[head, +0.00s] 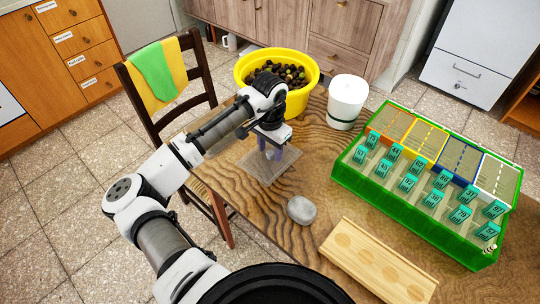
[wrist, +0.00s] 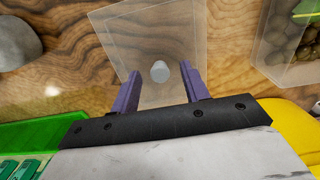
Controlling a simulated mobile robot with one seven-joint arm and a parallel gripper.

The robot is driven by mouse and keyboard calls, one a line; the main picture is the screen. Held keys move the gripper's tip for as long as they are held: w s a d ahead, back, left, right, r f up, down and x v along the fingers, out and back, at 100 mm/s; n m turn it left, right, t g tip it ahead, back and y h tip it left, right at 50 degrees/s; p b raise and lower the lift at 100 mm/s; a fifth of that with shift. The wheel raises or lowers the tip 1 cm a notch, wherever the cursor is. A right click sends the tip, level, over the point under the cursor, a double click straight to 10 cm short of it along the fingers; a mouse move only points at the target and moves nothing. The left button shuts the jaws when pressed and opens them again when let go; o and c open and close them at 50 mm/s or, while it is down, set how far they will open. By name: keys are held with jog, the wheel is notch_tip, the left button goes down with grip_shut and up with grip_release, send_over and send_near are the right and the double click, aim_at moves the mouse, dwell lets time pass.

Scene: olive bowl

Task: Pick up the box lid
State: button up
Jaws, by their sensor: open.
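The box lid is a clear flat plate with a small round grey knob; in the wrist view the lid (wrist: 120,40) lies on the wood table below my gripper. It also shows in the head view as a pale square (head: 262,174). My gripper (wrist: 158,82) is open, with its two purple fingers on either side of the knob (wrist: 160,71) in the picture. I cannot tell whether the fingertips are level with the knob or above it. In the head view my gripper (head: 273,152) points down over the lid.
A clear box of olives (wrist: 288,40) is beside the lid. A yellow bowl (head: 305,101) of dark olives, a white canister (head: 346,102), a green crate (head: 400,207) with numbered tags, a grey stone (head: 301,210) and a wooden board (head: 378,264) stand around.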

jog(key=shift+f, duration=0.15)
jog(key=shift+c, duration=0.2)
grip_shut()
